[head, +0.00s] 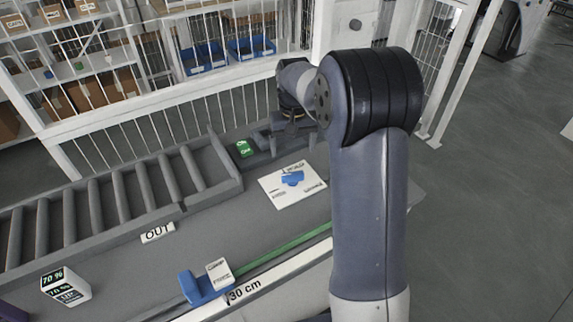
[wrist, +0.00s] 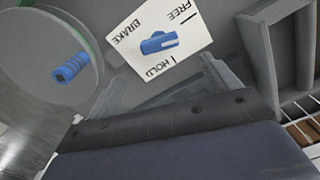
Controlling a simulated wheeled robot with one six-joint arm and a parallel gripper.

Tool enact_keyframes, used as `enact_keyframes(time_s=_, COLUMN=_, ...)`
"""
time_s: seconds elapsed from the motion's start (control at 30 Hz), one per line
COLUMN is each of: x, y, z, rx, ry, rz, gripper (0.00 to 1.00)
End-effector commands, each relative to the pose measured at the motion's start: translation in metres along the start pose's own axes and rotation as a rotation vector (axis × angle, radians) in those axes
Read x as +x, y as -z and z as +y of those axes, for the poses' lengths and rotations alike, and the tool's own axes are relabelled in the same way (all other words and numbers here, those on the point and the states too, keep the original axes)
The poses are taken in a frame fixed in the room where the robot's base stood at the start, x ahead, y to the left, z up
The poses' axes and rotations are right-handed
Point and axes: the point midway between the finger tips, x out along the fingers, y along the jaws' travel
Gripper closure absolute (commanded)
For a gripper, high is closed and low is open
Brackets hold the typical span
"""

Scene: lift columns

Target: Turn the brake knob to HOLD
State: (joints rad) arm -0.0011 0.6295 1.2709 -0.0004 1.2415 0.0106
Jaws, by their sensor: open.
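The white brake plate (head: 306,192) lies on the grey bench, and its FREE, BRAKE and HOLD lettering shows on the plate in the wrist view (wrist: 125,42). The blue knob (head: 291,178) sits mid-plate. In the wrist view the knob's bar (wrist: 158,43) lies roughly crosswise, with HOLD below it and FREE above right. The bar does not line up with the HOLD mark. My gripper (head: 291,112) is above and behind the plate in the head view. In the wrist view my gripper (wrist: 165,85) is open and empty, apart from the knob.
A grey disc with a blue handle (wrist: 72,66) is left of the plate in the wrist view. A roller conveyor (head: 120,192), a green block (head: 244,148) and a blue slider (head: 203,288) on a rail surround the plate. A wire fence stands behind.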

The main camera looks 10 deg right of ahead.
Motion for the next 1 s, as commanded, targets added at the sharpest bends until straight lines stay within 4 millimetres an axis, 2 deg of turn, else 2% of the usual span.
enact_keyframes(time_s=0.5, x=0.087, y=-0.002, z=0.0, rx=0.002, ry=0.0, rz=-0.004, gripper=0.16)
enact_keyframes(time_s=0.7, x=0.1, y=-0.001, z=0.0, rx=0.002, ry=0.0, rz=0.0, gripper=0.16)
enact_keyframes(time_s=0.97, x=0.101, y=-0.001, z=0.0, rx=0.002, ry=0.0, rz=0.001, gripper=0.16)
enact_keyframes(time_s=1.0, x=0.101, y=-0.001, z=0.0, rx=0.002, ry=0.0, rz=0.001, gripper=0.19)
